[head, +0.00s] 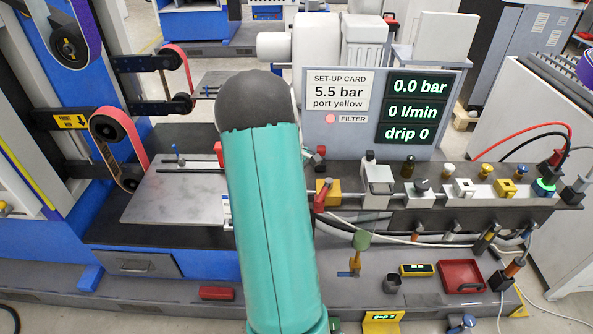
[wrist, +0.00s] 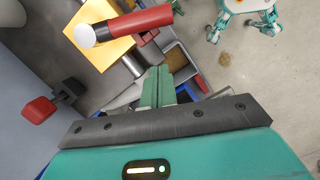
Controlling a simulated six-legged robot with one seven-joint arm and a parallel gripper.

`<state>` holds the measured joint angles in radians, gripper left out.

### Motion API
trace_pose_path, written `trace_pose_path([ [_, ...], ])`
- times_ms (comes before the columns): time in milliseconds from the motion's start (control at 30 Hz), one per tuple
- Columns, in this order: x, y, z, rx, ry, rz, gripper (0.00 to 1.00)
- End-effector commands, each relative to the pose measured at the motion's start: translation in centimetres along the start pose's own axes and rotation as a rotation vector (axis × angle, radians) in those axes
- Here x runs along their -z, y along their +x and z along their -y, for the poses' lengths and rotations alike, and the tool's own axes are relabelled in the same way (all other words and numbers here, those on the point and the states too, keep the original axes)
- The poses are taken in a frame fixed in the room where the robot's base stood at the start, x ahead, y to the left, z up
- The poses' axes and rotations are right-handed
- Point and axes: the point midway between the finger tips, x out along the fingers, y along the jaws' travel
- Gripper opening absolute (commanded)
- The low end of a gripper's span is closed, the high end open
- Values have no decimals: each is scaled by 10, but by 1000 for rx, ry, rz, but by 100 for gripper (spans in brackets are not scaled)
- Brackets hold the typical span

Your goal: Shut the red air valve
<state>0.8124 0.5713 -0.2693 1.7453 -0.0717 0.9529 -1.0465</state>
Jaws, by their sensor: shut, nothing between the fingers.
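The red air valve shows in the head view as a red lever (head: 320,197) on a yellow block (head: 333,187), just right of my teal arm. In the wrist view the red lever (wrist: 140,22) lies across the yellow block (wrist: 103,51), with a pale round cap at its left end. My gripper (wrist: 160,75) shows in the wrist view with its green fingers together and empty. The fingertips appear below the lever in that picture, apart from it. In the head view my arm hides the gripper.
The panel (head: 310,142) reads 0.0 bar, 0 l/min, drip 0; its card (head: 340,91) says 5.5 bar, port yellow. A row of fittings and small valves stands right of the red lever. A red tray (head: 462,275) lies in front. A red knob (wrist: 40,109) stands left in the wrist view.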

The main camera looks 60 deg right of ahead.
Motion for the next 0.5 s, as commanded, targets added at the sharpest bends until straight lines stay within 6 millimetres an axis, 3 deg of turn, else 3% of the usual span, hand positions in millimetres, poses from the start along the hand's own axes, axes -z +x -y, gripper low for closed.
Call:
trace_pose_path([
  [33, -12, 2, -1, -1, 8, -1, 0],
  [200, -29, 9, -1, -3, 5, -2, 0],
  [500, -34, 11, -1, -4, 4, -2, 0],
])
